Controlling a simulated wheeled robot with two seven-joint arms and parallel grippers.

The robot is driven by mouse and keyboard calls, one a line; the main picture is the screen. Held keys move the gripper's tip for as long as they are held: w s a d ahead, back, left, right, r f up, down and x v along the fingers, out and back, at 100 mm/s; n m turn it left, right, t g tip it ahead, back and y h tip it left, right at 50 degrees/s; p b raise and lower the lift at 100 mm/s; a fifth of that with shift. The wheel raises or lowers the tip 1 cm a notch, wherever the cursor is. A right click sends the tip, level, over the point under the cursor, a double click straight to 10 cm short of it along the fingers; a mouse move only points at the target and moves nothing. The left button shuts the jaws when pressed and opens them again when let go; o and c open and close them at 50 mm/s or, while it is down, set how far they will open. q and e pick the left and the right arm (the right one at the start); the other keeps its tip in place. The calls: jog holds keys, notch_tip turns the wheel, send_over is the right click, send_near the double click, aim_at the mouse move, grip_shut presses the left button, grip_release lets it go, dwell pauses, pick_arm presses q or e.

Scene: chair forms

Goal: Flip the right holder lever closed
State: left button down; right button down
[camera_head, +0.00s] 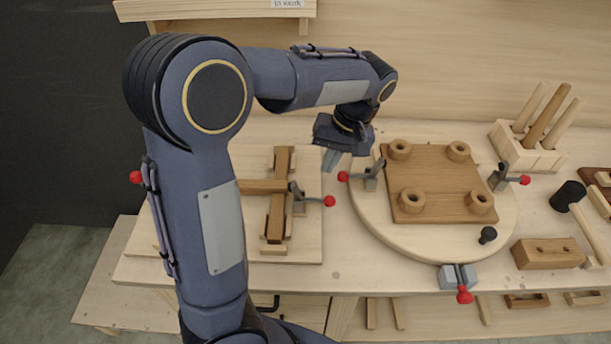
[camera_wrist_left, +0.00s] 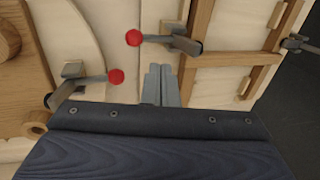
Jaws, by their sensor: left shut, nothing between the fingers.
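The jig board (camera_head: 310,235) carries a wooden frame (camera_head: 275,215). At the frame's right side, the right holder lever (camera_head: 310,197) lies with its red knob pointing right, away from the frame; it also shows in the left wrist view (camera_wrist_left: 180,42). The left holder's red knob (camera_head: 135,176) is mostly behind my arm; its lever shows at the right of the left wrist view (camera_wrist_left: 298,43). My left gripper (camera_head: 329,162) is above the gap between jig and turntable, shut and empty. Its fingertips (camera_wrist_left: 160,82) are beside the right lever, apart from it. My right gripper is out of view.
The round turntable (camera_head: 375,235) holds a brown seat board (camera_head: 435,170) with several ring-shaped feet. Its left clamp's red knob (camera_head: 343,176) points toward the jig, near my gripper. Another clamp (camera_head: 503,178) stands on the right. A mallet (camera_head: 570,197) and peg block (camera_head: 525,150) stand farther right.

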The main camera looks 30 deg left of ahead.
aim_at(299, 191)
pick_arm(q)
jog(key=x, duration=0.4)
jog(key=a, duration=0.1)
jog(key=s+a+f+p, duration=0.1)
jog(key=shift+s+a+f, duration=0.1)
jog(key=shift+s+a, duration=0.2)
jog(key=shift+s+a+f, duration=0.2)
jog(key=shift+a, duration=0.15)
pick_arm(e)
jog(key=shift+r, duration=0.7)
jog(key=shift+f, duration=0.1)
